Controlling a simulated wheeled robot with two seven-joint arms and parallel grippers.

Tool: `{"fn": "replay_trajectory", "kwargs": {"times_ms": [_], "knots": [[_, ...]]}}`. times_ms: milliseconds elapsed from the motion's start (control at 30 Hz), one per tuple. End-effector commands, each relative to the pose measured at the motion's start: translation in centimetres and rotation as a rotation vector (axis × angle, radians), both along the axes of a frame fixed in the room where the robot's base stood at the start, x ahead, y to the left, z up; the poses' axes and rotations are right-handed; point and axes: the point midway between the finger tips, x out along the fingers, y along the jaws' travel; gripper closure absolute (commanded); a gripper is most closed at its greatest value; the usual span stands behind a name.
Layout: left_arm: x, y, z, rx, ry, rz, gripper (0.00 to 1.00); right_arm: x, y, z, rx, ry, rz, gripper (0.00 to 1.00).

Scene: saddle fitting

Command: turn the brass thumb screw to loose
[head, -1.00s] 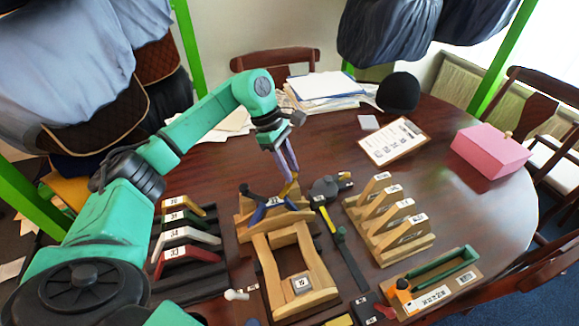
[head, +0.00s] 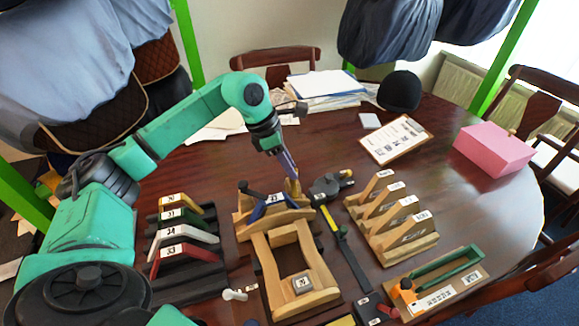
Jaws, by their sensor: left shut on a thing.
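The brass thumb screw (head: 295,188) shows as a small yellow-gold piece at the back right of the wooden fixture (head: 284,238), just right of the dark blue angled part (head: 268,207). My left gripper (head: 293,176) comes down over it from behind, with its narrow purple-grey fingers shut on the screw. The fingers cover the upper part of the screw, so its exact turn cannot be read. A black lever (head: 248,189) sticks up at the left of the fixture. My right gripper is not in view.
A rack of coloured angled bars (head: 185,240) stands left of the fixture. A black and yellow tool (head: 343,240) lies close on its right, then a slotted wooden rack (head: 396,222). A clipboard (head: 397,138) and pink box (head: 492,150) lie farther back, with bare table between.

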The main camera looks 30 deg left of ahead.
Motion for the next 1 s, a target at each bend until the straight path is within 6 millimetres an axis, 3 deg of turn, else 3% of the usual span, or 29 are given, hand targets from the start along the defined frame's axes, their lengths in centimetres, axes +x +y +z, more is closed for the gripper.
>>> {"fn": "replay_trajectory", "kwargs": {"times_ms": [1000], "knots": [[-0.2, -0.8, 0.2, -0.003, -0.007, 0.963, 1.00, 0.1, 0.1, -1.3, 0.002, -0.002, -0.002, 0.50]]}}
